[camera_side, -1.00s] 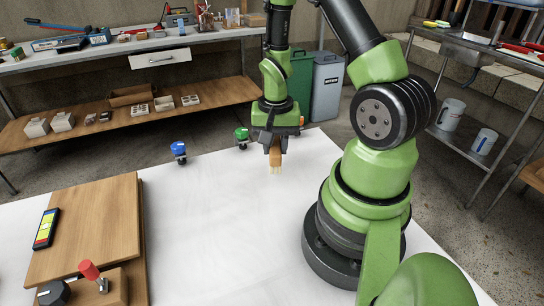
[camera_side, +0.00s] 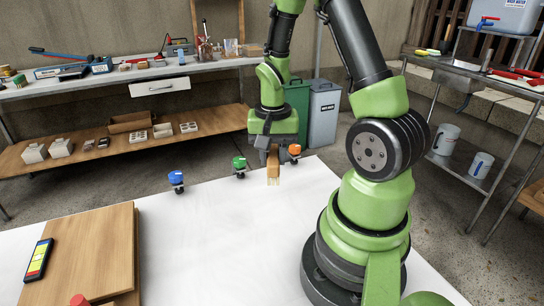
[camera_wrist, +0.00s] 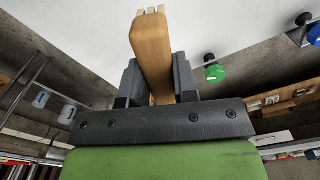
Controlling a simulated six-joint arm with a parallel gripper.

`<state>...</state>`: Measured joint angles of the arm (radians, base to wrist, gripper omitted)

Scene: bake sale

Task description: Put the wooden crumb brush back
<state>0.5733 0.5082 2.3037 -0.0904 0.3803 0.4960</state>
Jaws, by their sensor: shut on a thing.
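The wooden crumb brush (camera_side: 273,167) is held in my gripper (camera_side: 273,155), above the white table near its far edge. Its pale bristles point down in the side view. In the wrist view the brush (camera_wrist: 152,45) stands out between the two dark fingers (camera_wrist: 155,70), with its bristle end away from the palm. The fingers are shut on its wooden body. Their grip hides part of the wood. I cannot tell for sure how far the bristles are above the table.
Blue (camera_side: 176,178), green (camera_side: 239,164) and orange (camera_side: 294,150) knobs line the far edge of the white table (camera_side: 200,240). A wooden board (camera_side: 90,245) and a phone-like device (camera_side: 38,259) lie at the left. The table's middle is clear.

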